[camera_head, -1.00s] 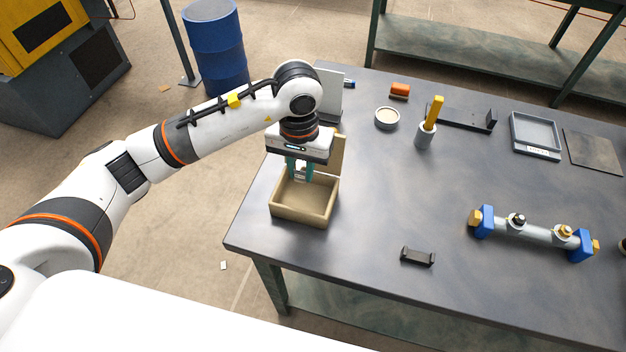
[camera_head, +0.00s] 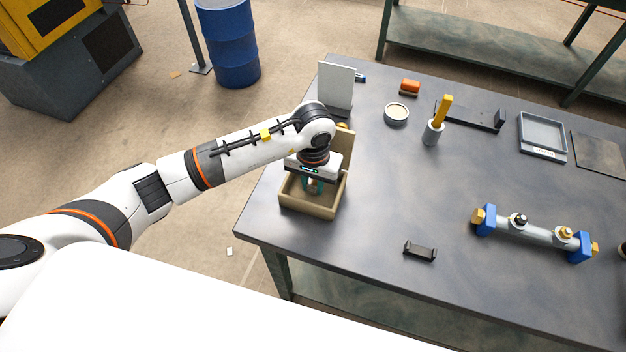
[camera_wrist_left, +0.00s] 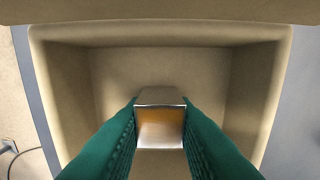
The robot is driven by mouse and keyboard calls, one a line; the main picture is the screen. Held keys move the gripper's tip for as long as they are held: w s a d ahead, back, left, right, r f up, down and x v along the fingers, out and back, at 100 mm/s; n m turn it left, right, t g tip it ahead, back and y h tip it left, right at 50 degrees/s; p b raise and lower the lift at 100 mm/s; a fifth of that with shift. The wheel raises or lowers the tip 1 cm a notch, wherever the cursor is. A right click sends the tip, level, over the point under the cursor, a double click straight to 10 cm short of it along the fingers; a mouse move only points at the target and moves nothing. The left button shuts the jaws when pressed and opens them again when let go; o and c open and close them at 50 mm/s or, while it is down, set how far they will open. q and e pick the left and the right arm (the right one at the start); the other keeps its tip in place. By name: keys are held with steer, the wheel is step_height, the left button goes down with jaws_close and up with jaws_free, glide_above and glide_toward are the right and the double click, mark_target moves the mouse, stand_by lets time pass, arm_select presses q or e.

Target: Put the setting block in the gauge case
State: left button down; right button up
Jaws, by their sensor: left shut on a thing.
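The gauge case (camera_head: 311,207) is an open tan box with its lid raised at the back, near the table's left edge. My left gripper (camera_head: 313,186) points down into the case, its green fingers partly hidden by the walls. In the left wrist view the fingers are shut on the setting block (camera_wrist_left: 160,120), a small shiny metal block. The block is over the case's inside floor (camera_wrist_left: 160,70), between the walls. I cannot tell whether it touches the floor. My right gripper is not in view.
A white panel (camera_head: 336,88) stands behind the case. A small black bracket (camera_head: 420,250) lies to the right at the front. A grey tube with blue clamps (camera_head: 535,233) lies farther right. A cup with a yellow handle (camera_head: 433,133) and a round dish (camera_head: 396,114) stand behind.

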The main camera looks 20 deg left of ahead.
arm_select(q)
steer(key=shift+f, duration=0.15)
steer(key=c, duration=1.2)
jaws_free()
